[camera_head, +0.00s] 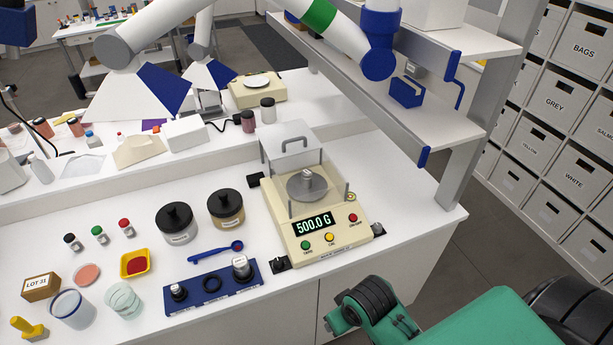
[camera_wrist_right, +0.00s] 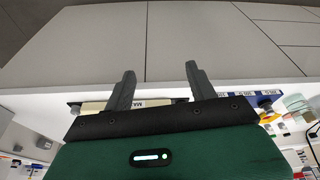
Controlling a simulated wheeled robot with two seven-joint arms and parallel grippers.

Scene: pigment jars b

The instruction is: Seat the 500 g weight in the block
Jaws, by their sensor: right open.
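A metal knobbed weight (camera_head: 306,178) stands on the round pan of the cream balance (camera_head: 318,250), whose display reads 500.0 G. The blue block (camera_head: 190,300) lies in front and to the left. It holds a small weight (camera_head: 178,291) at its left end and a larger one (camera_head: 240,267) at its right end. Its middle seat (camera_head: 211,283) is an empty dark ring. My right gripper (camera_wrist_right: 160,76) is open and empty, low in front of the bench edge; the balance and block edges show behind it in the wrist view. Its fingertips are hidden in the head view. My left gripper is out of view.
A clear draft cover (camera_head: 291,139) stands around the balance pan. Behind the block lie a blue spoon (camera_head: 216,251) and two black-lidded jars (camera_head: 177,223). A yellow tray (camera_head: 135,263) and glass dishes stand left. A shelf (camera_head: 420,110) overhangs the back right.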

